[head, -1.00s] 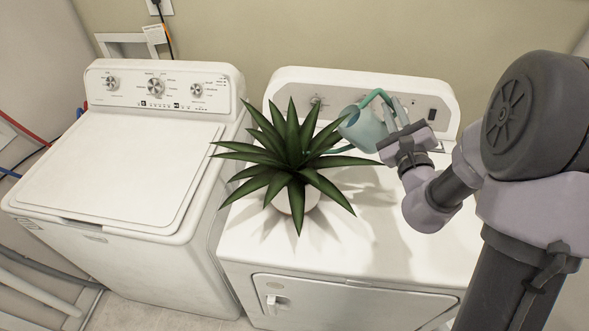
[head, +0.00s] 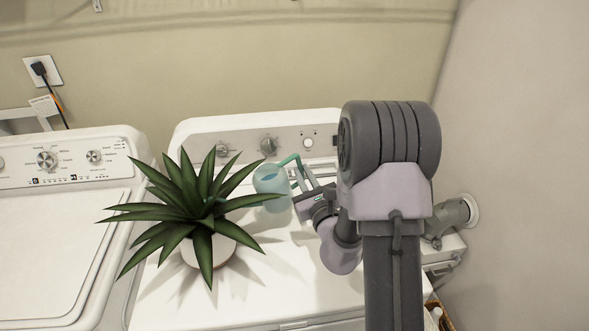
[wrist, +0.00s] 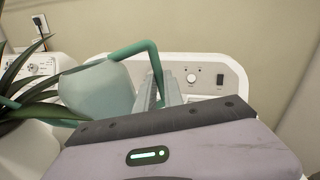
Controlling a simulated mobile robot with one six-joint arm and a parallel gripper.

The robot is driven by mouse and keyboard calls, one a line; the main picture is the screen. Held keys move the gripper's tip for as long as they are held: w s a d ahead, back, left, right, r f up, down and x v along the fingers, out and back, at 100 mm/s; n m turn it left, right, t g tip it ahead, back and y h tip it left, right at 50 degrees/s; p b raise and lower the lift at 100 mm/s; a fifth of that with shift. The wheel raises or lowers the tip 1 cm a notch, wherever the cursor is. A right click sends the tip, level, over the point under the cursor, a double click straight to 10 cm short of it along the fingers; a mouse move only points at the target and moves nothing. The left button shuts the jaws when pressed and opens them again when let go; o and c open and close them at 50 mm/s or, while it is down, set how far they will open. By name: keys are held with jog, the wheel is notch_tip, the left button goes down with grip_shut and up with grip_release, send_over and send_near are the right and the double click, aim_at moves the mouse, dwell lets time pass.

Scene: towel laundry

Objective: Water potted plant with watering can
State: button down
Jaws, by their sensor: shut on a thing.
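The potted plant (head: 195,205) has long, pointed dark green leaves and a white pot (head: 222,247). It stands on the dryer top, left of my gripper. The light teal watering can (head: 270,186), with a green handle, is right behind the plant's right-hand leaves and looks about upright. My gripper (head: 306,180) is shut on its handle from the right. The wrist view shows the can (wrist: 97,92) close up beside my gripper's fingers (wrist: 165,92). Its spout runs left among the leaves, and its tip is hidden. I cannot tell whether the can's base touches the dryer.
The white dryer (head: 290,290) carries the plant, with its control panel (head: 240,142) behind the can. A washer (head: 50,240) stands to the left. The dryer's front middle is clear.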

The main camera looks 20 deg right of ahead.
jog(key=d+f+m+p, duration=0.2)
jog(key=d, duration=0.4)
jog(key=shift+w+d+m, duration=0.15)
jog(key=shift+w+m, duration=0.1)
jog(key=shift+m, duration=0.05)
jog(key=shift+f, duration=0.1)
notch_tip(320, 180, down, 4)
jog(key=b, duration=0.4)
jog(key=shift+f, duration=0.15)
jog(key=shift+s+f, duration=0.1)
